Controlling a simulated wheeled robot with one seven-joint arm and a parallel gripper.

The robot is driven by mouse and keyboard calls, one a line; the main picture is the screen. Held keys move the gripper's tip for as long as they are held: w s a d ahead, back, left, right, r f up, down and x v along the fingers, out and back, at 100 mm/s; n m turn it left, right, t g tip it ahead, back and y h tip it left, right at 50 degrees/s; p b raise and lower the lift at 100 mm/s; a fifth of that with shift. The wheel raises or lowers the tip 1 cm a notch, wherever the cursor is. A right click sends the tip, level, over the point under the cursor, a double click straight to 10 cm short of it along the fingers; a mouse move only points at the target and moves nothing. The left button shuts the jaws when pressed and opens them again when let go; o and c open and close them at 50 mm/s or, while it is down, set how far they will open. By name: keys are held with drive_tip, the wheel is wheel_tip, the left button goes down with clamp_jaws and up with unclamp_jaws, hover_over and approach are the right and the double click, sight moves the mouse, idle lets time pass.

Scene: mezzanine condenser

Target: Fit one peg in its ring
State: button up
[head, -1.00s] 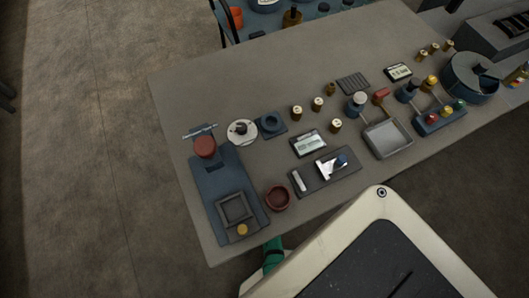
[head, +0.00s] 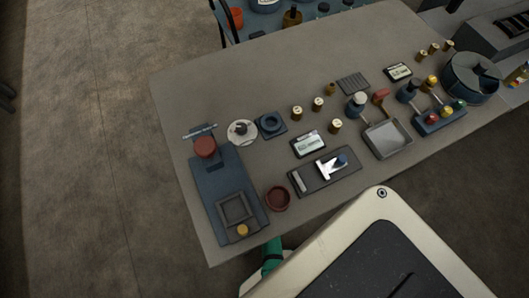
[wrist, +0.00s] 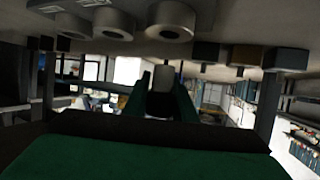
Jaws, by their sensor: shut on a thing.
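In the wrist view my gripper (wrist: 163,92) has two green fingers shut on a small piece (wrist: 164,80), pale grey above and dark below. I cannot tell whether it is a peg, and its lower part is hidden. In the head view only a green part of my arm shows at the table's front edge; the fingertips are hidden. A dark blue ring (head: 271,122) lies on a square plate on the table. A dark red ring-shaped cup (head: 278,198) stands near the front edge. Several small brass pegs (head: 297,112) stand upright mid-table.
A blue board (head: 218,176) with a red knob and square frame lies at the left. A dark tray (head: 343,180) with a silver fixture and a grey square pan (head: 387,139) are to the right. The table's far-left area is bare.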

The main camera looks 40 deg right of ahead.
drive_tip(key=shift+r, duration=0.3)
drive_tip(key=shift+f, duration=0.15)
drive_tip(key=shift+a+f, duration=0.1)
drive_tip(key=shift+s+f, duration=0.1)
drive_tip(key=shift+f, duration=0.4)
drive_tip(key=shift+f+n+t+y, duration=0.3)
drive_tip(key=shift+f, duration=0.2)
drive_tip(key=shift+f, duration=0.1)
drive_tip(key=shift+f, duration=0.65)
idle(1.5)
drive_tip(key=shift+w+r, duration=0.2)
drive_tip(key=shift+r, duration=0.1)
idle(3.9)
